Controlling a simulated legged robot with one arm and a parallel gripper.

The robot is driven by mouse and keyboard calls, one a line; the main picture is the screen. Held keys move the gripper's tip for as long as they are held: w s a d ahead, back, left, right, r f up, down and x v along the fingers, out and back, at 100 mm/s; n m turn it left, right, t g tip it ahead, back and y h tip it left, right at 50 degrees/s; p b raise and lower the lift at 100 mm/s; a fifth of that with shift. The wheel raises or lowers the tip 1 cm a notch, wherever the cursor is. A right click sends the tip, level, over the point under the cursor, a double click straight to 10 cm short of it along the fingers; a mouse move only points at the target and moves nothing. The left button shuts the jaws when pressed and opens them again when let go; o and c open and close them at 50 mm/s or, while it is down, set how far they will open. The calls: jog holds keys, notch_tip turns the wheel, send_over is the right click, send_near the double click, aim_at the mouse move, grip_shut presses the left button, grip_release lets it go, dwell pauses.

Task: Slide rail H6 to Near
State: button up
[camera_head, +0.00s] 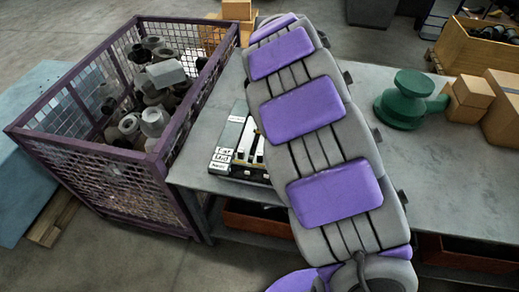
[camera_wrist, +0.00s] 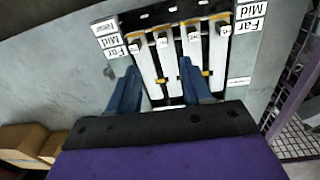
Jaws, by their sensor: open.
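The slide unit shows in the wrist view with several pale rails side by side in a dark frame (camera_wrist: 216,98). Two of the middle rails (camera_wrist: 165,58) (camera_wrist: 191,45) carry light end blocks. No H6 mark is legible, so I cannot tell which rail is H6. A label strip reading Near, Mid and Far (camera_wrist: 110,40) stands at its left. My gripper (camera_wrist: 158,72) is open, its two blue fingers apart over the rails. I cannot tell whether they touch a rail. In the head view my arm hides part of the unit (camera_head: 237,153) and the gripper.
The unit stands on a grey workbench (camera_head: 420,170). A purple mesh crate (camera_head: 88,152) of metal parts is at the left. A green part (camera_head: 408,100) and cardboard boxes (camera_head: 470,95) stand on the bench at the right. Bare bench lies between them and my arm.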

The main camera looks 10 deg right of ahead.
jog(key=p, duration=0.1)
send_over(260, 152)
notch_tip(260, 152, down, 2)
jog(key=f, duration=0.1)
jog(key=shift+n+y, duration=0.3)
notch_tip(260, 152, down, 17)
jog(key=shift+s+a+f, duration=0.1)
grip_shut()
dwell(0.3)
